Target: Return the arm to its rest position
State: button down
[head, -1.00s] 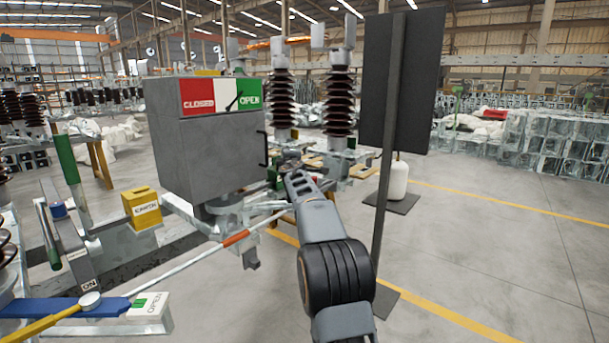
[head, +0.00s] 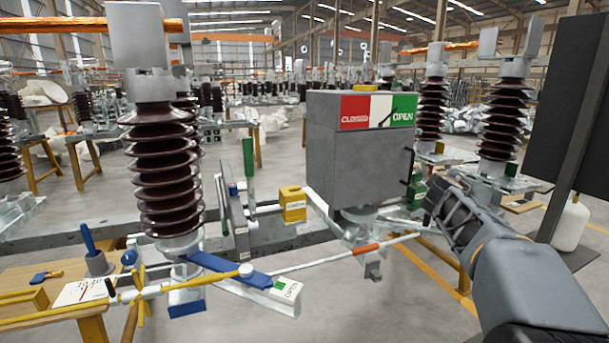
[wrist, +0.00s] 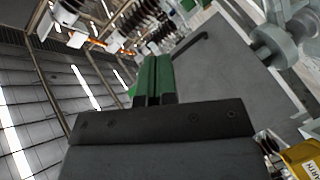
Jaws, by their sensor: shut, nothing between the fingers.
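My arm (head: 500,255) reaches in from the lower right in the head view, bent up toward the right side of the grey mechanism box (head: 358,155). My gripper (wrist: 157,68) shows in the wrist view as two green fingers side by side, shut with nothing between them. Beyond the fingers, the grey box (wrist: 235,85) and its black handle (wrist: 188,48) appear tilted. In the head view the handle (head: 410,165) is on the box's right side. I cannot tell the exact gap between fingers and box.
A dark panel on a post (head: 565,130) stands close to my arm at the right. A yellow box (head: 292,204), a blue lever (head: 222,268) and a brown insulator (head: 165,175) stand left of the grey box. Open floor (head: 400,300) lies below.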

jog(key=s+a+f+m+g+y+p, duration=0.2)
jog(key=s+a+f+g+y+p, duration=0.1)
jog(key=s+a+p, duration=0.4)
jog(key=s+a+f+m+g+y+p, duration=0.3)
jog(key=s+a+g+y+p, duration=0.2)
jog(key=s+a, duration=0.8)
jog(key=s+g+p, duration=0.1)
jog(key=s, duration=0.6)
jog(key=shift+s+f+p, duration=0.15)
jog(key=shift+p, duration=0.2)
jog(key=shift+s, duration=0.1)
